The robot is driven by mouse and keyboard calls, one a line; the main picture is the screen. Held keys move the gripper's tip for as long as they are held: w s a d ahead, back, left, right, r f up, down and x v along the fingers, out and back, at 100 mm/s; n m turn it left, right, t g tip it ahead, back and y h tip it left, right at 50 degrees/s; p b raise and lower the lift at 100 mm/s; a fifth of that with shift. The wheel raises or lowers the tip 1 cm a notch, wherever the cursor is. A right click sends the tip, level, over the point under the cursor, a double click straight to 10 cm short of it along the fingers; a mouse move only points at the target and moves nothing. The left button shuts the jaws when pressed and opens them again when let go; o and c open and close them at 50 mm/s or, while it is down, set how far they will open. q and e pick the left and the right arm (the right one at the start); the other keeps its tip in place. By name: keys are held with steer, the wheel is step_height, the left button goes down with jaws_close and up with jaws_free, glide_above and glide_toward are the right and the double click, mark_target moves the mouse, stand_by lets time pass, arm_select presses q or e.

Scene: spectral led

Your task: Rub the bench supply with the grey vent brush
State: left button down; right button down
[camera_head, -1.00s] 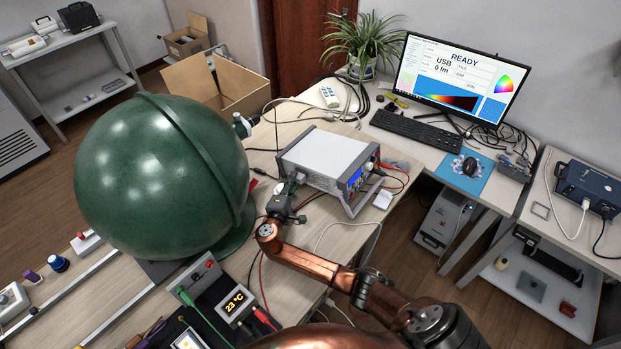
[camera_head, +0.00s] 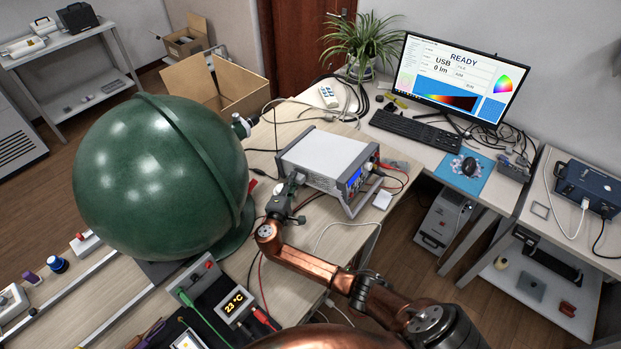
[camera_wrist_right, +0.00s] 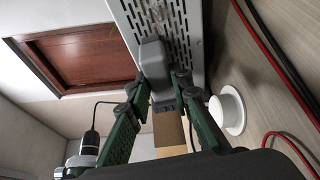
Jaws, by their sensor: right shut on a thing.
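The bench supply (camera_head: 325,157) is a white and grey box with a lit front display. It stands on the bench right of the big green sphere. Its slotted vent side (camera_wrist_right: 165,30) fills the top of the right wrist view. My right gripper (camera_head: 291,184) is at the supply's near left side. In the right wrist view my right gripper (camera_wrist_right: 160,97) is shut on the grey vent brush (camera_wrist_right: 153,65), whose head is up against the vented side; I cannot tell how firmly it presses. My left gripper is not in view.
The green sphere (camera_head: 155,175) stands close left of my right gripper. Red and black leads (camera_wrist_right: 285,75) and a white round piece (camera_wrist_right: 228,112) lie beside the supply. A monitor (camera_head: 457,78), keyboard (camera_head: 417,129) and plant (camera_head: 362,45) are farther back.

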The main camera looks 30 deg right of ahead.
mark_target(301, 182)
steer(key=shift+d, duration=0.1)
steer(key=shift+s+d+r+p, duration=0.15)
steer(key=shift+s+p, duration=0.25)
steer(key=shift+p, duration=0.05)
steer(key=shift+s+d+r+p, duration=0.25)
steer(key=shift+s+p, duration=0.25)
steer(key=shift+s, duration=0.15)
steer(key=shift+s+d+r+p, duration=0.1)
steer(key=shift+s+d+p, duration=0.1)
steer(key=shift+s+p, duration=0.35)
steer(key=shift+s+d, duration=0.15)
steer(key=shift+s, duration=0.25)
steer(key=shift+f, duration=0.1)
steer(key=shift+s, duration=0.1)
steer(key=shift+s+d+r+p, duration=0.25)
steer(key=shift+s+d+p, duration=0.05)
steer(key=shift+s+p, duration=0.25)
steer(key=shift+s+d+r+p, duration=0.2)
steer(key=shift+s+d+p, duration=0.05)
steer(key=shift+s+p, duration=0.3)
steer(key=shift+d+f, duration=0.1)
